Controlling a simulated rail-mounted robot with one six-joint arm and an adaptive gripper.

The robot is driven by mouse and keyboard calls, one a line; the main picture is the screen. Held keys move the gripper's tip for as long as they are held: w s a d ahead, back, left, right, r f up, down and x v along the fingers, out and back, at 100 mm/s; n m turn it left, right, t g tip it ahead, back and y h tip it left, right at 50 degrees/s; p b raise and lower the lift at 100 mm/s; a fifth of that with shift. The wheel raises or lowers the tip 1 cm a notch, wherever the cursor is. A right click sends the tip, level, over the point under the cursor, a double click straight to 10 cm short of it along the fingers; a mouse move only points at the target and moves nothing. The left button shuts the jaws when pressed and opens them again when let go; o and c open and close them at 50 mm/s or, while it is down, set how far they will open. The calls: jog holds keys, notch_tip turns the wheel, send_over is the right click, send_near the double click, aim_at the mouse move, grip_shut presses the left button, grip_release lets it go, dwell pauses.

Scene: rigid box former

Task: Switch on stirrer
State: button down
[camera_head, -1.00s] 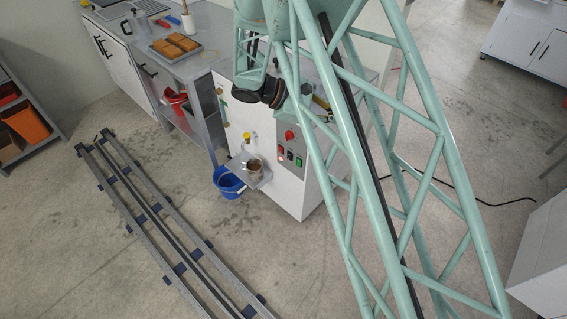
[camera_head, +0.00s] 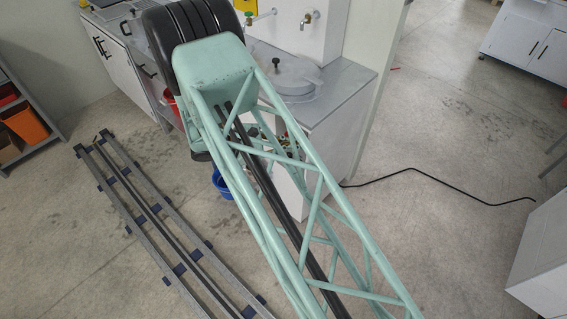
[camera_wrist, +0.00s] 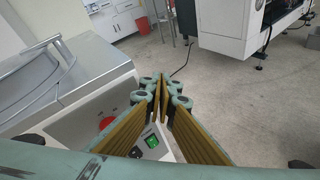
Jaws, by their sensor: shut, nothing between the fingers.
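The stirrer machine is a white cabinet with a grey top and a round lid (camera_head: 292,78) in the head view. My own arm hides most of its front panel there. In the wrist view the grey control panel (camera_wrist: 78,122) shows a red knob (camera_wrist: 106,123) and a lit green button (camera_wrist: 152,142). My gripper (camera_wrist: 161,88) is shut and empty, its brown-padded fingers meeting above the panel. The green button shows between the fingers; I cannot tell whether anything touches it.
A blue bucket (camera_head: 226,182) stands at the cabinet's front, partly hidden. Rails (camera_head: 165,226) run along the floor at left. A black cable (camera_head: 440,178) lies on the floor at right. In the wrist view a red bin (camera_wrist: 143,25) stands farther back.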

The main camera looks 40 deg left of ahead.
jog(key=s+a+f+n+t+y, duration=0.2)
jog(key=s+a+f+n, duration=0.3)
jog(key=f, duration=0.4)
jog(key=s+a+f+n+t+y, duration=0.2)
jog(key=s+a+f+n+y, duration=0.2)
jog(key=f, duration=0.6)
jog(key=shift+s+a+f+n+t, duration=0.15)
jog(key=shift+s+a+n+t, duration=0.25)
jog(key=shift+s+a+n, duration=0.45)
jog(key=shift+w+a+m, duration=0.2)
jog(key=shift+m, duration=0.05)
jog(key=shift+w, duration=0.1)
jog(key=w+d+f+b, duration=0.1)
jog(key=w, duration=1.2)
jog(key=shift+w+d+f, duration=0.25)
jog(key=shift+w+f, duration=0.05)
jog(key=shift+f, duration=0.1)
